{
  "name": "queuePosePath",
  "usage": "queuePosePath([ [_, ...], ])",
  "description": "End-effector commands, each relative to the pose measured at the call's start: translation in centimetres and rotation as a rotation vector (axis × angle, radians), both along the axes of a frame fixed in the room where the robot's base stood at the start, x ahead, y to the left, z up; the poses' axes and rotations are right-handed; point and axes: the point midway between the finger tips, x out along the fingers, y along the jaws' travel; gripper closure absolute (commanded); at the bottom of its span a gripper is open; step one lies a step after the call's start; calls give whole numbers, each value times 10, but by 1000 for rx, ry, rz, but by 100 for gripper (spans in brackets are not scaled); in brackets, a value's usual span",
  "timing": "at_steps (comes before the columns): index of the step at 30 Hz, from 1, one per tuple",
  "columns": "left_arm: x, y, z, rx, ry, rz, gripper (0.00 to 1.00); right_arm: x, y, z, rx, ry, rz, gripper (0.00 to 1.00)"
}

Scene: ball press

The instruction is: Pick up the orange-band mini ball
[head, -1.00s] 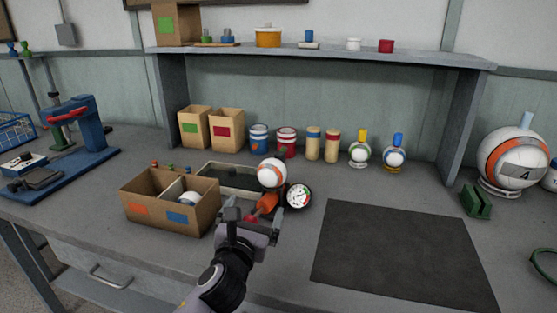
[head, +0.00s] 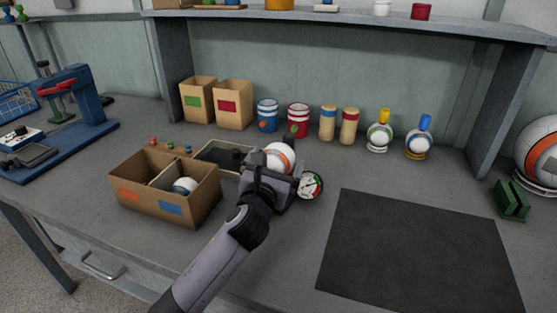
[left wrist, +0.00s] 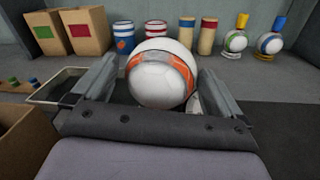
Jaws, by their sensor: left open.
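The orange-band mini ball (head: 279,157) is white with an orange stripe. In the left wrist view the ball (left wrist: 160,73) sits between the two fingers of my left gripper (left wrist: 158,85), with a finger on each side. My left gripper (head: 275,175) is open and hides the lower part of the ball in the head view. Whether the fingers touch the ball, and what it rests on, I cannot tell. My right gripper is not in view.
A cardboard box (head: 140,203) with two compartments and a blue-banded ball (head: 184,186) stands left of the gripper. A shallow tray (head: 212,158) lies behind. A dark mat (head: 420,250) lies clear at front right.

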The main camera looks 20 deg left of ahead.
Motion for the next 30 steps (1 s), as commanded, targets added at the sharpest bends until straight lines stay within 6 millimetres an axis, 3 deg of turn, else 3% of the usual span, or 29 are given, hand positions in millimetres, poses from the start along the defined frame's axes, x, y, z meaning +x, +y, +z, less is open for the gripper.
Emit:
queuePosePath([
  [7,28,0,-1,-1,0,0,0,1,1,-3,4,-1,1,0],
  [17,33,1,-1,0,1,0,0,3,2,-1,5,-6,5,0],
  [21,33,1,-1,0,1,0,42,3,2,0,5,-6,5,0],
  [30,33,1,0,0,0,0,44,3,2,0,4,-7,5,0],
])
